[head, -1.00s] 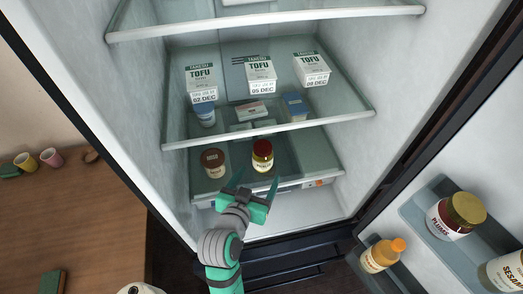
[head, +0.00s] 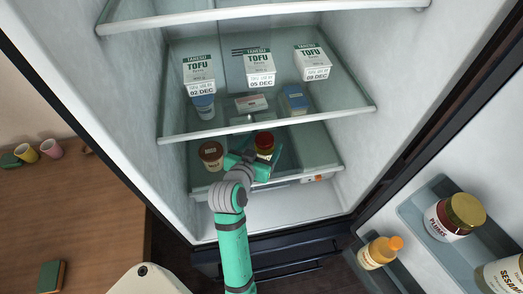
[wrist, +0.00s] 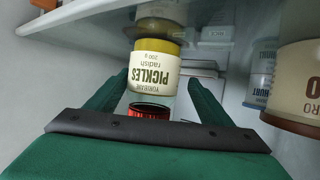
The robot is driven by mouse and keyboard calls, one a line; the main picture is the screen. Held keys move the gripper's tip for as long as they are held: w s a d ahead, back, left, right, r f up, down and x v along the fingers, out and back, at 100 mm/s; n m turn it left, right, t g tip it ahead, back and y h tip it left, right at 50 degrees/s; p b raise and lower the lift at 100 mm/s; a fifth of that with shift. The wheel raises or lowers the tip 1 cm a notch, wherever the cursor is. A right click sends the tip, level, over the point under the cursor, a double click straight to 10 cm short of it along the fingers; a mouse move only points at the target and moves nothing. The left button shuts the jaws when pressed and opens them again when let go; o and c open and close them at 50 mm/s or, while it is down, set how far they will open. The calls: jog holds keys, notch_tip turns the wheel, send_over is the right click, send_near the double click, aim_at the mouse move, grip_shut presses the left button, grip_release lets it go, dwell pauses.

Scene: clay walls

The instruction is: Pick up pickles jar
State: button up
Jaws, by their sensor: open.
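The pickles jar (head: 264,143) stands on the lower fridge shelf, with a red lid and a yellowish body. In the wrist view the jar (wrist: 153,72) appears upside down, its label reading "PICKLES radish". My gripper (head: 257,165) reaches into the fridge in front of the jar and hides its lower part in the head view. In the wrist view the open green fingers of my gripper (wrist: 152,98) are on either side of the jar's lid end. I cannot tell whether they touch it.
A brown-lidded jar (head: 211,155) stands left of the pickles jar; it shows at the right in the wrist view (wrist: 298,85). Tofu packs (head: 259,68) stand on the shelf above, whose front edge (head: 270,124) overhangs. The open door (head: 420,150) holds a plums jar (head: 455,217).

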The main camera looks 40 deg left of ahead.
jog(key=shift+d+x, duration=0.2)
jog(key=shift+x, duration=0.85)
jog(key=shift+w, duration=0.1)
jog(key=c, duration=1.5)
